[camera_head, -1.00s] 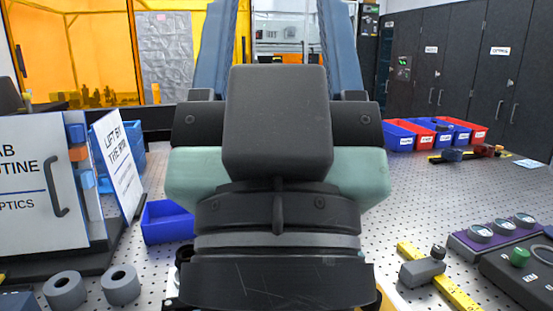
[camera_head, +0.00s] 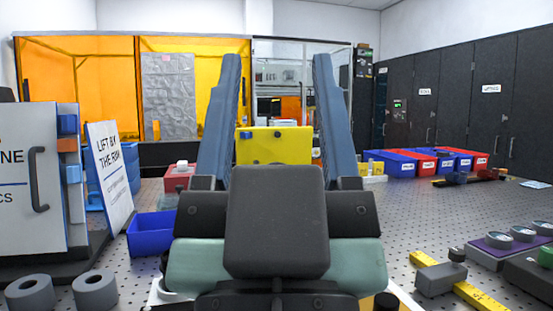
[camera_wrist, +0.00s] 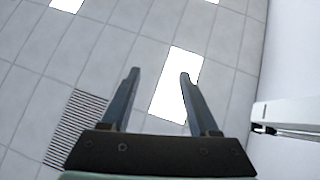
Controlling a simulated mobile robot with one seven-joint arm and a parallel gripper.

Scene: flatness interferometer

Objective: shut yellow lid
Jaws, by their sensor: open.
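A yellow lid (camera_head: 274,146) stands raised on the bench in the head view, seen between the two blue fingers of my gripper (camera_head: 279,72). Its lower part is hidden behind the gripper body, so I cannot see what it is attached to. My gripper is open and empty, its fingers pointing up and well apart. In the wrist view my gripper (camera_wrist: 159,76) is open against the ceiling tiles, with nothing between the fingers. The yellow lid is not in the wrist view.
A blue bin (camera_head: 151,234) and a white sign (camera_head: 113,167) stand at the left, by a cabinet with a handle (camera_head: 36,180). Red and blue bins (camera_head: 415,162) line the back right. A yellow rail (camera_head: 480,296) lies front right. The bench at right centre is mostly clear.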

